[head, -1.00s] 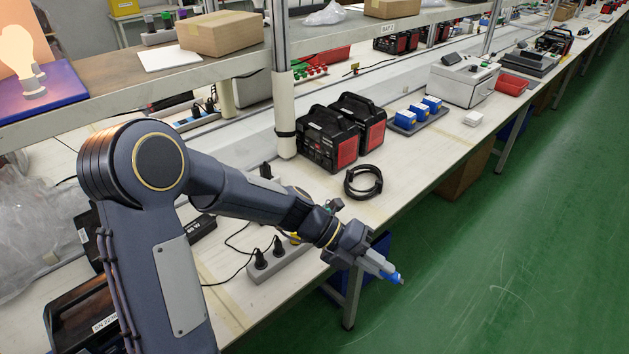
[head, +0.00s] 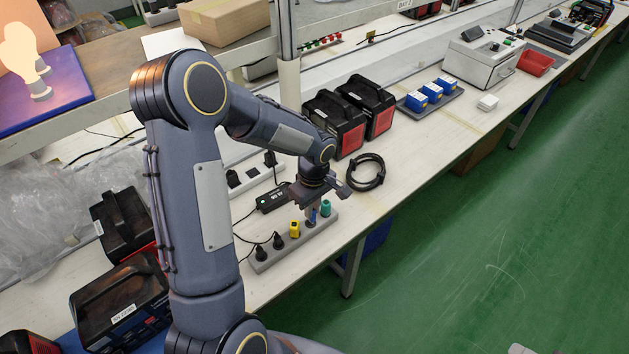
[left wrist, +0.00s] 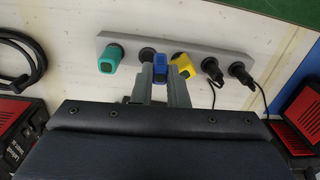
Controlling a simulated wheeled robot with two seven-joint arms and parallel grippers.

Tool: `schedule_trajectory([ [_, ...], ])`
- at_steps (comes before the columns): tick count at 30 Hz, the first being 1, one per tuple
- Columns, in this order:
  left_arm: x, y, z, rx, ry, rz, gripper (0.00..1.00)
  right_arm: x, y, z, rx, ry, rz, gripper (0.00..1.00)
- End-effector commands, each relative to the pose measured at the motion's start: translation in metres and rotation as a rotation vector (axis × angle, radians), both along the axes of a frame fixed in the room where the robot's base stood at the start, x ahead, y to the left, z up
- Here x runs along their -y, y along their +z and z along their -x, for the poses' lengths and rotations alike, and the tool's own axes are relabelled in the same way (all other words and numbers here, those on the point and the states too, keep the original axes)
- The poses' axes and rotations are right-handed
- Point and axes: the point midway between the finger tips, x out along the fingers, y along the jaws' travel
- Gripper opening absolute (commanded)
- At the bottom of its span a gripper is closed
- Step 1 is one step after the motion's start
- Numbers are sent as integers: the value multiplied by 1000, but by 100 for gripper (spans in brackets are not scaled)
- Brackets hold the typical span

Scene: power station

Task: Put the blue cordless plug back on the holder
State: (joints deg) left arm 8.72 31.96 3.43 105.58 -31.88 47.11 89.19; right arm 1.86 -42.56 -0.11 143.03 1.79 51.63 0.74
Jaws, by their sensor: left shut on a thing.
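The holder is a grey power strip (head: 282,254) lying on the bench near its front edge. It carries a teal plug (head: 326,208), a yellow plug (head: 295,229) and two black corded plugs. My left gripper (head: 312,212) points down over the strip, between the yellow and teal plugs. It is shut on the blue plug (head: 312,217), which is mostly hidden by the fingers. In the left wrist view the blue plug (left wrist: 160,67) shows between the fingers, over the strip (left wrist: 215,56). I cannot tell whether it is fully seated. An empty-looking socket shows beside the teal plug (left wrist: 111,58).
A coiled black cable (head: 365,173) lies right of the gripper. Black-and-red power units (head: 335,125) stand behind it. A black adapter (head: 272,197) and another white strip (head: 250,183) lie behind the holder. The shelf post (head: 289,85) rises beyond my arm.

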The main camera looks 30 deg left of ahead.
Motion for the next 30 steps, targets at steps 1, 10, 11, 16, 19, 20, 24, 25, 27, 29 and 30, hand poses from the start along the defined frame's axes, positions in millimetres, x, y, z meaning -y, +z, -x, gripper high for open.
schedule_trajectory([
  [1, -8, 7, -6, 15, -22, 6, 0, 0, 6, 0, 0, 0, 0, 46],
  [10, -17, 5, -16, 36, -77, 16, 0, 0, 3, 0, 0, 0, 0, 46],
  [11, -17, 3, -16, 36, -77, 16, 0, 0, 2, 0, 0, 0, 0, 46],
  [16, -17, -10, -15, 34, -75, 15, 0, 0, -6, 0, 0, 0, 0, 46],
  [19, -17, -19, -15, 34, -74, 15, 0, 0, -11, 0, 0, 0, 0, 46],
  [20, -17, -22, -15, 33, -74, 16, 0, 0, -13, 0, 0, 0, 0, 46],
  [24, -17, -37, -15, 33, -75, 16, 0, 0, -21, 0, 0, 0, 0, 46],
  [25, -17, -40, -15, 34, -74, 15, 0, 0, -23, 0, 0, 0, 0, 46],
  [27, -17, -46, -15, 33, -74, 16, 0, 0, -26, 0, 0, 0, 0, 46],
  [29, -17, -51, -16, 35, -74, 15, 0, 0, -33, 0, 0, 0, 0, 46],
  [30, -17, -53, -16, 35, -74, 15, 0, 0, -36, 0, 0, 0, 0, 46],
])
